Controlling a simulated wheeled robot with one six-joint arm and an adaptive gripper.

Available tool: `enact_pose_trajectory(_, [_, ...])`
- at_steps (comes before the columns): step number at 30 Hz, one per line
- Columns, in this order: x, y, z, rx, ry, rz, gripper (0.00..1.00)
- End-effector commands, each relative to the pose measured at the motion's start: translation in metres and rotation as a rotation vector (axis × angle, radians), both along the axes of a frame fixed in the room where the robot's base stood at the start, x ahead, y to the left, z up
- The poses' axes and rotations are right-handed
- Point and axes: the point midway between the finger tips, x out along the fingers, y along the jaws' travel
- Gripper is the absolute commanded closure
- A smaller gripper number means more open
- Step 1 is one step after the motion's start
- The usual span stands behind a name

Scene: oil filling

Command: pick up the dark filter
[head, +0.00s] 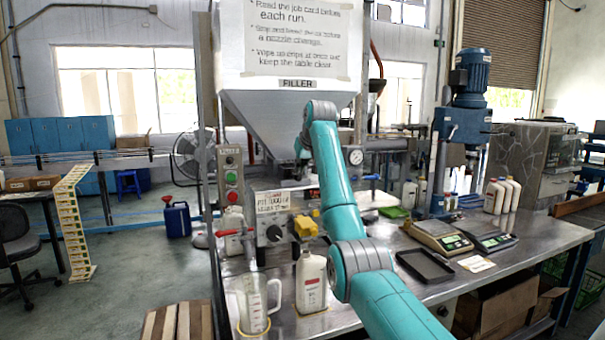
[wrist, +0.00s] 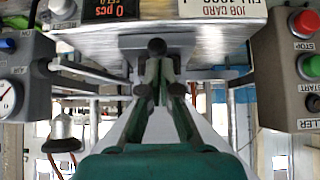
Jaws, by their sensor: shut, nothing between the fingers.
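I cannot make out the dark filter for certain in either view. In the wrist view my gripper (wrist: 161,68) points up the picture, with its fingers drawn together and nothing visible held between them. A small dark round part (wrist: 157,47) shows just beyond the fingertips; I cannot tell what it is or whether they touch it. In the head view my teal arm reaches up in front of the filler (head: 290,98), and my gripper is mostly hidden there, below the hopper.
A clear jug (head: 255,303) and a white bottle (head: 311,282) stand at the table's front left. A black tray (head: 425,265) and scales (head: 437,236) lie to the right of my arm. The filler's control box with buttons (wrist: 290,65) is close on the right in the wrist view.

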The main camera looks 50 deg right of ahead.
Motion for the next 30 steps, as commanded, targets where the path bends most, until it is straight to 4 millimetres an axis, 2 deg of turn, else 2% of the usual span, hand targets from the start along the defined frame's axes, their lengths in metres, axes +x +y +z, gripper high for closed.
enact_pose_trajectory(3, [0.006, 0.009, 0.002, 0.000, 0.001, 0.005, 1.00])
enact_pose_trajectory(8, [-0.008, 0.014, 0.002, -0.001, -0.002, 0.003, 1.00])
enact_pose_trajectory(24, [-0.076, 0.055, 0.002, -0.002, -0.001, 0.002, 1.00])
enact_pose_trajectory(30, [-0.092, 0.065, 0.002, -0.001, -0.003, 0.003, 1.00])
